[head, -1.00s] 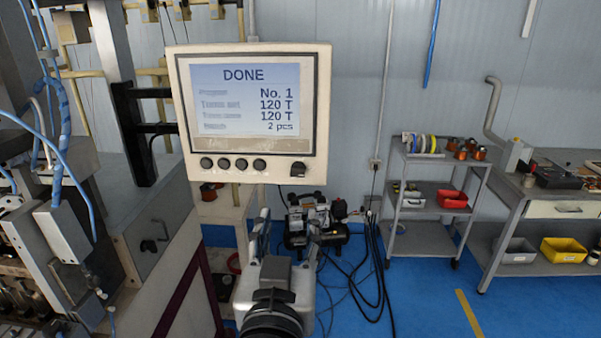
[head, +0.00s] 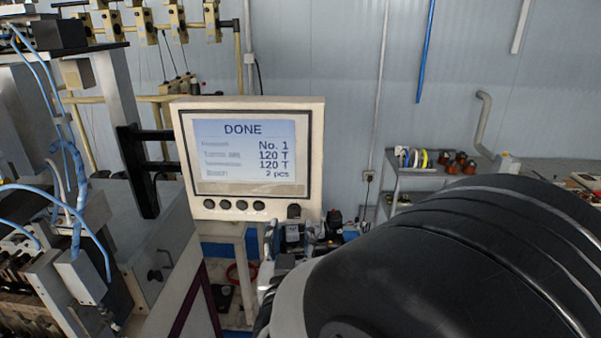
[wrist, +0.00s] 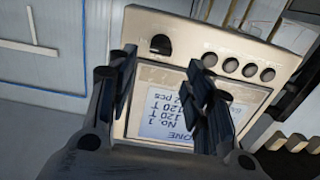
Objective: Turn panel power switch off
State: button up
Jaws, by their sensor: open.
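The cream control panel (head: 315,160) stands upright in the head view, its screen (head: 235,150) lit with "DONE" and "No. 1". The black power switch knob (head: 294,211) sits at its lower right, at the end of a row of round buttons (head: 226,204). In the wrist view the panel appears upside down, with the knob (wrist: 160,44) at its upper left. My gripper (wrist: 160,64) is open and empty. Its two fingers straddle the knob's position in the picture, in front of the panel and apart from the knob. In the head view my arm largely hides the gripper.
A winding machine (head: 150,240) with blue tubes stands left of the panel. A dark bracket (head: 138,170) joins the panel's left side. A grey shelf cart (head: 397,178) stands at the back right, partly hidden by my arm.

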aim_at(293, 216)
jog(key=w, duration=0.6)
jog(key=shift+d+f, duration=0.1)
jog(key=shift+d, duration=0.05)
jog(key=shift+c, duration=0.2)
jog(key=c, duration=1)
